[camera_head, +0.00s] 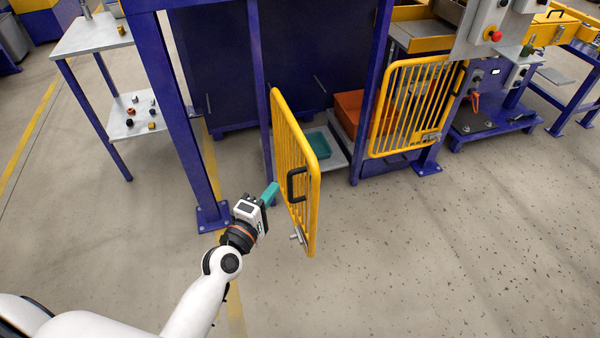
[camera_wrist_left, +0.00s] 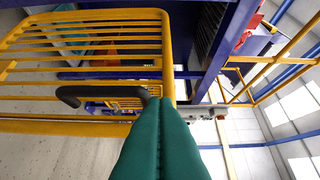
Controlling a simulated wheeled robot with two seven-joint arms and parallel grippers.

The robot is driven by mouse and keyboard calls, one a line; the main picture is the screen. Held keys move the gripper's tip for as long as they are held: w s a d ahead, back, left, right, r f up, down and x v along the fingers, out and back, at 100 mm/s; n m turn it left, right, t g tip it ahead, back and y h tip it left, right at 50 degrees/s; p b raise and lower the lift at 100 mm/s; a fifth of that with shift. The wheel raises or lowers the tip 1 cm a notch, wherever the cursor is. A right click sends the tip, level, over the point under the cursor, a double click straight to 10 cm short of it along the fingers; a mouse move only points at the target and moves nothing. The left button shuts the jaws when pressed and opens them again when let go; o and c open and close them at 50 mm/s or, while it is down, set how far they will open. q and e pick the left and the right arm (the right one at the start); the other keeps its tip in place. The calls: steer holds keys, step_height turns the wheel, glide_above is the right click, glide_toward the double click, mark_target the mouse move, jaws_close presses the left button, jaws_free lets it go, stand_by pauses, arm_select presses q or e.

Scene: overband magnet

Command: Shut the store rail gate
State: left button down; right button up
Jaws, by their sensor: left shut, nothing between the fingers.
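The yellow barred store rail gate (camera_head: 299,170) stands swung open towards me, hinged at a blue post at its far side. It has a black handle (camera_head: 293,186) and a metal latch (camera_head: 298,236) near its free edge. My left gripper (camera_head: 271,194), with teal fingers, is shut and empty just left of the gate. In the left wrist view the closed fingers (camera_wrist_left: 160,130) point at the gate's free-edge bar (camera_wrist_left: 167,50), close to the handle (camera_wrist_left: 105,94); I cannot tell whether they touch. My right gripper is in neither view.
A second yellow gate (camera_head: 412,105) stands at the right of the opening. Behind the opening are a teal tray (camera_head: 319,145) and an orange bin (camera_head: 350,112). A blue post (camera_head: 178,110) stands left of my gripper. The floor in front is clear.

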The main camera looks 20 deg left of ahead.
mark_target(305, 162)
arm_select(q)
steer(key=w+d, duration=0.1)
steer(key=w, duration=0.1)
steer(key=w+d, duration=0.1)
steer(key=w, duration=0.2)
steer(key=w+d, duration=0.1)
steer(key=w, duration=0.1)
steer(key=shift+w+d, duration=0.3)
steer(key=shift+d, duration=0.05)
steer(key=shift+w+d, duration=0.2)
steer(key=shift+d, duration=0.05)
